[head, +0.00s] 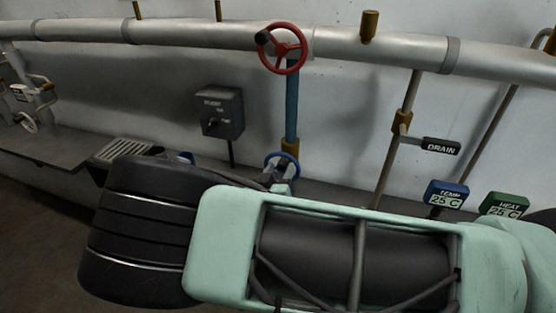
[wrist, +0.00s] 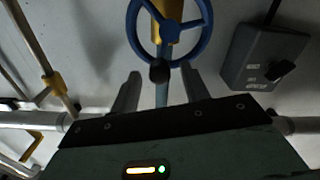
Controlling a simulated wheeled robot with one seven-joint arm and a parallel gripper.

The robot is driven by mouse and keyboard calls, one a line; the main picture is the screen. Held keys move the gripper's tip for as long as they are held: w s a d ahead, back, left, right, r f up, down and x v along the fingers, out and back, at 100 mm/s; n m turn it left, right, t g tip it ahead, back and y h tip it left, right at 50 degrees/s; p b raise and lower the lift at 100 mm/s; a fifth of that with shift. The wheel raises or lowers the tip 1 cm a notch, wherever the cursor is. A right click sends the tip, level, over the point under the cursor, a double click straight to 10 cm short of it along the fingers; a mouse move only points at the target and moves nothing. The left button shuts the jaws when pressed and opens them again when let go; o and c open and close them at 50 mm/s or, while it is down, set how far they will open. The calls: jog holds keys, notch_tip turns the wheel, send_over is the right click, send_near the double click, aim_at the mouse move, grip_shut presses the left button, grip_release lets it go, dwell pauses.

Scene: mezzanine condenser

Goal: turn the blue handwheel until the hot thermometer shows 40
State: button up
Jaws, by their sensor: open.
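The blue handwheel (head: 282,166) is low on the blue vertical pipe in the head view, partly hidden by my arm. In the wrist view the handwheel (wrist: 168,28) is at the top, with a dark knob (wrist: 160,72) on its rim. My gripper (wrist: 158,86) is open. Its two fingers are apart on either side of the knob in the picture; no contact is visible. A blue display (head: 446,195) reads TEMP 25 C. A green display (head: 503,206) reads HEAT 25 C. Neither is legibly marked hot.
A red handwheel (head: 283,48) is on the upper pipe above. A grey switch box (head: 220,112) is on the wall, also in the wrist view (wrist: 265,58). A DRAIN lever (head: 440,146) sticks out at right. A grate (head: 124,150) lies on the ledge at left.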

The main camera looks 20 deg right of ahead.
jog(key=shift+x, duration=0.8)
jog(key=c, duration=1)
jog(key=shift+s+d+f+m+b, duration=0.2)
jog(key=shift+d+f+m+b, duration=0.15)
jog(key=shift+m+b, duration=0.65)
jog(key=shift+s+d+r+m+b, duration=0.1)
jog(key=shift+s+m+b, duration=0.05)
jog(key=shift+m+b, duration=0.45)
jog(key=o, duration=1)
